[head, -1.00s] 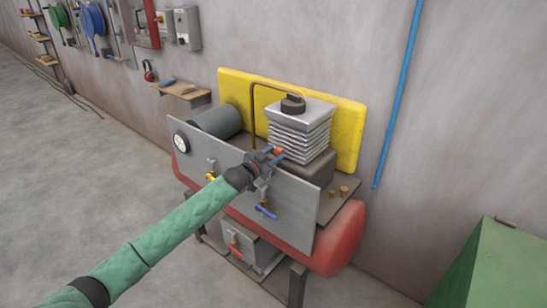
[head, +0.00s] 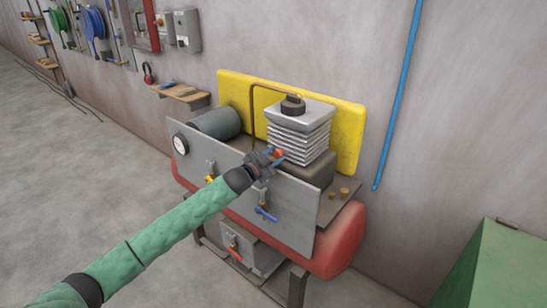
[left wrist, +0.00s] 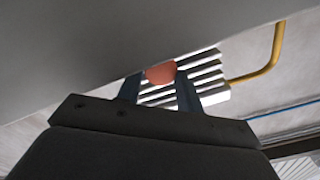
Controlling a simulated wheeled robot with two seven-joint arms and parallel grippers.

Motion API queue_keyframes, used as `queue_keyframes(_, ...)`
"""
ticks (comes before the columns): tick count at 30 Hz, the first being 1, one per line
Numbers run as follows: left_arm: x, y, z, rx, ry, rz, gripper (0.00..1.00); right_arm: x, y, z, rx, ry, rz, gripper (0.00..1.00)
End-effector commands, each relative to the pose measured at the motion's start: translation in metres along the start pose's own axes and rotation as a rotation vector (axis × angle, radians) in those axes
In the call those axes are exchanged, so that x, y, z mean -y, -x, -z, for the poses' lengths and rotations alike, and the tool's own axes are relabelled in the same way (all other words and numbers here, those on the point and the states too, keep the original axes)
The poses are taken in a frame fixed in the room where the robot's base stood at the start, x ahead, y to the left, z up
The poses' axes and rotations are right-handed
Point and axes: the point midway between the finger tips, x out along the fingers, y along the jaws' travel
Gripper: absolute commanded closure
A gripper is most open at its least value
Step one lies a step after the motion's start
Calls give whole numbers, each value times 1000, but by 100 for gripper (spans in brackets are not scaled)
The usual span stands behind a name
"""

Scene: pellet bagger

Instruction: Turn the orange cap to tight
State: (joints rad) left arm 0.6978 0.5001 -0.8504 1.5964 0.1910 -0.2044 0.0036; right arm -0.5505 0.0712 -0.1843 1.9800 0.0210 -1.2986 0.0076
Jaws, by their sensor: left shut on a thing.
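The orange cap (head: 278,152) is on the machine, behind the top edge of the grey front panel (head: 290,191) and in front of the finned block. In the left wrist view the cap (left wrist: 160,73) sits between my two fingertips. My left gripper (head: 275,157) is shut on the cap, its blue fingers on either side of it. The gripper body hides what the cap is seated on, and I cannot tell how tight it is. My right gripper is not in view.
The finned grey block (head: 299,130) with a black knob (head: 292,104) stands just behind the cap. A brown pipe (head: 253,115) rises beside it. Blue-handled (head: 266,214) and yellow-handled valves are on the front panel. A green cabinet (head: 490,270) stands at right.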

Motion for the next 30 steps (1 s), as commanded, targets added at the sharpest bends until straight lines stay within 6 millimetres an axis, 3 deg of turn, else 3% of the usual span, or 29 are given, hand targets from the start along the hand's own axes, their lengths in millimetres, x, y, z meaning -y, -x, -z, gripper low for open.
queue_keyframes(3,0,0,0,1,1,0,87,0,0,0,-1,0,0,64)
queue_keyframes(4,0,0,0,1,1,0,60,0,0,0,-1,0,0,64)
queue_keyframes(7,0,0,0,1,1,0,43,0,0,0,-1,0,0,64)
queue_keyframes(22,-2,0,-1,2,28,-2,43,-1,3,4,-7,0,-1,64)
queue_keyframes(30,1,0,1,3,336,-1,43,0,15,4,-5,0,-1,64)
